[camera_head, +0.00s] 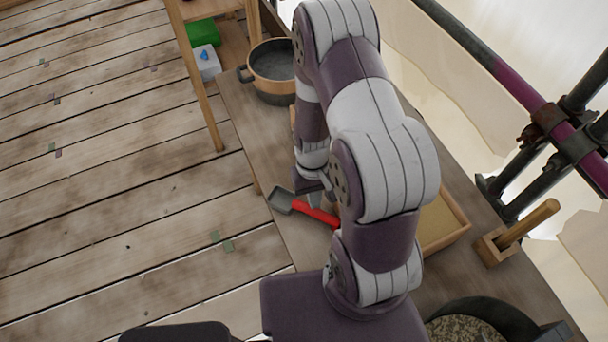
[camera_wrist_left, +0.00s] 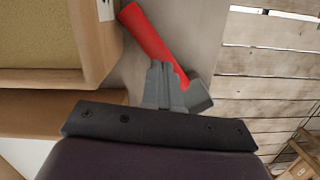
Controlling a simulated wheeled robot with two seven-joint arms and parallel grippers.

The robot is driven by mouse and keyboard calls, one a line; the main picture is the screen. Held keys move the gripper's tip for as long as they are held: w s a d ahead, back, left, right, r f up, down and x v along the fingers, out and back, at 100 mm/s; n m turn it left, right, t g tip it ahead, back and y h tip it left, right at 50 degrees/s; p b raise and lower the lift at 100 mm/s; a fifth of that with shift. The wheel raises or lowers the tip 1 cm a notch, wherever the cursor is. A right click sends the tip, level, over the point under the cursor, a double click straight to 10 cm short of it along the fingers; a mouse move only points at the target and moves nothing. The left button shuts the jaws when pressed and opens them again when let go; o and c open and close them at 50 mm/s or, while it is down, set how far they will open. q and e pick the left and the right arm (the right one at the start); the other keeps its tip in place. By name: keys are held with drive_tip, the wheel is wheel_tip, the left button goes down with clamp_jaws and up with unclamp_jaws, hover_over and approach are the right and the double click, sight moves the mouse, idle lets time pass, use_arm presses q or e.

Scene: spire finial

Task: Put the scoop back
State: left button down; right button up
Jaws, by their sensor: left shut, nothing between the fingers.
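The scoop (camera_head: 316,213) lies on the wooden bench, with a red handle and a grey head near the bench's left edge. In the left wrist view its red handle (camera_wrist_left: 148,35) runs up and left, and its grey head is partly hidden behind the fingers. My left gripper (camera_head: 315,197) is over the scoop, close to where handle meets head. Its fingers (camera_wrist_left: 163,85) are shut with nothing between them; I cannot tell whether they touch the scoop. My arm hides the handle's far end in the head view. My right gripper is not in view.
A shallow wooden tray with a tan floor (camera_wrist_left: 40,35) lies beside the scoop. A wooden block with a peg (camera_head: 517,232) and a black tub of grainy material (camera_head: 465,328) are at right. Metal poles run beyond.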

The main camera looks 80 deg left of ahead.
use_arm(q)
drive_tip(key=shift+s+a, duration=0.15)
drive_tip(key=shift+a, duration=0.35)
drive_tip(key=shift+s+a, duration=0.15)
drive_tip(key=shift+a, duration=0.35)
drive_tip(key=a, duration=0.2)
drive_tip(key=a+b, duration=0.1)
drive_tip(key=a, duration=0.5)
drive_tip(key=shift+s+a+f+b, duration=0.15)
drive_tip(key=shift+s+b, duration=0.2)
drive_tip(key=shift+b, duration=0.05)
drive_tip(key=shift+s+a+r, duration=0.2)
drive_tip(key=shift+r, duration=0.05)
drive_tip(key=shift+a, duration=0.1)
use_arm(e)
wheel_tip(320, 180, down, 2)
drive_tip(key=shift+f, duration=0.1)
